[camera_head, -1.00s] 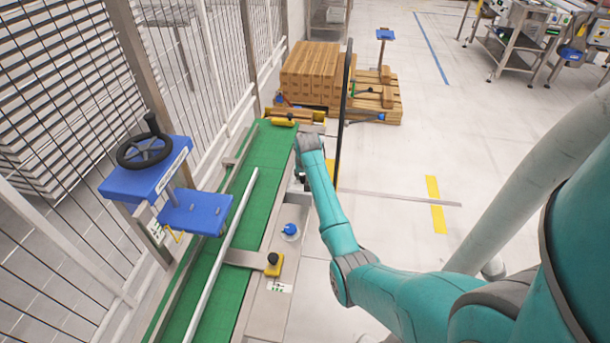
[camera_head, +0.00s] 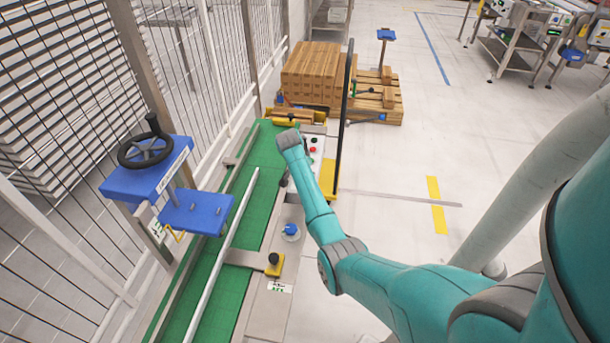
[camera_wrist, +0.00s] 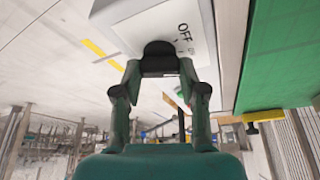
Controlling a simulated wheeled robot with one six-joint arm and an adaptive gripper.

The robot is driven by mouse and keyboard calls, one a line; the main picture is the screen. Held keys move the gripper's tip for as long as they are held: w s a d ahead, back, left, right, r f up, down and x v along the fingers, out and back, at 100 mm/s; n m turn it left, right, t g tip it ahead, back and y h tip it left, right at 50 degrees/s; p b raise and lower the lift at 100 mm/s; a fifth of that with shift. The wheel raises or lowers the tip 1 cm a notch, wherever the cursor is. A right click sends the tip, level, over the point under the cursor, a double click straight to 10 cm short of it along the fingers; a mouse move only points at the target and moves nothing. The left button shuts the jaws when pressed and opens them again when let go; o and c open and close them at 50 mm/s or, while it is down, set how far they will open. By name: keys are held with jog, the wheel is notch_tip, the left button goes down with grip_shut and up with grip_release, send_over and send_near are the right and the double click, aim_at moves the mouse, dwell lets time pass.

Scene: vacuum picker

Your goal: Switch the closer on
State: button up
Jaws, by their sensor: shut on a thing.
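In the wrist view, my gripper (camera_wrist: 160,72) has its two fingers closed in on a black rotary knob (camera_wrist: 160,50). The knob sits on the end of a light grey box (camera_wrist: 195,18), which carries the printed word OFF beside it. Other marks next to the word are too small to read. The knob's exact setting cannot be told. In the head view my arm reaches over the right side of the closer's green conveyor (camera_head: 270,150), and my wrist hides the knob and most of the gripper.
A red button (camera_head: 313,149) and a black button show just beyond my wrist. A blue knob (camera_head: 290,229) stands nearer on the machine's side rail. A blue unit with a handwheel (camera_head: 145,150) is on the left. A pallet of boxes (camera_head: 311,72) stands behind.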

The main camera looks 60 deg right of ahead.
dwell(0.5)
jog(key=o, duration=1.1)
jog(key=shift+o, duration=0.2)
jog(key=v, duration=1.2)
